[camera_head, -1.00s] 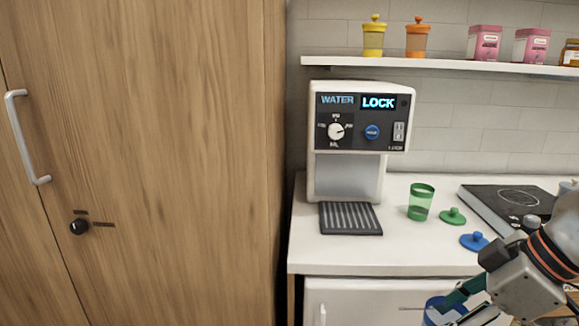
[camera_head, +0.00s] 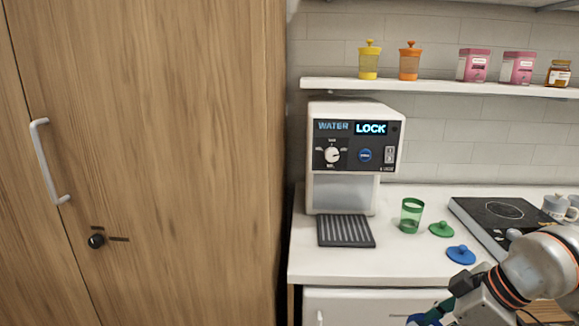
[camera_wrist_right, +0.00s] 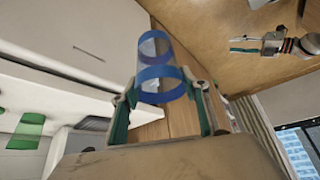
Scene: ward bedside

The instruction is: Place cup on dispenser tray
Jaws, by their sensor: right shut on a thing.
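My right gripper (camera_wrist_right: 162,92) is shut on a translucent blue cup (camera_wrist_right: 157,73), with a finger on each side of it. In the head view this gripper (camera_head: 432,318) is low at the bottom edge, in front of the counter, and the cup is mostly cut off. The white water dispenser (camera_head: 352,160) stands on the counter with its display reading LOCK. Its dark ridged tray (camera_head: 345,231) is bare, to the left of and above my gripper in the picture. My left gripper (camera_wrist_right: 250,44) seems to show at the wrist view's upper right, too small to judge.
A green cup (camera_head: 411,216), a green lid (camera_head: 441,229) and a blue lid (camera_head: 460,254) are on the counter (camera_head: 400,262) right of the tray. A dark cooktop (camera_head: 500,215) lies farther right. A tall wooden cabinet (camera_head: 170,150) stands left. A shelf (camera_head: 440,87) with jars runs above.

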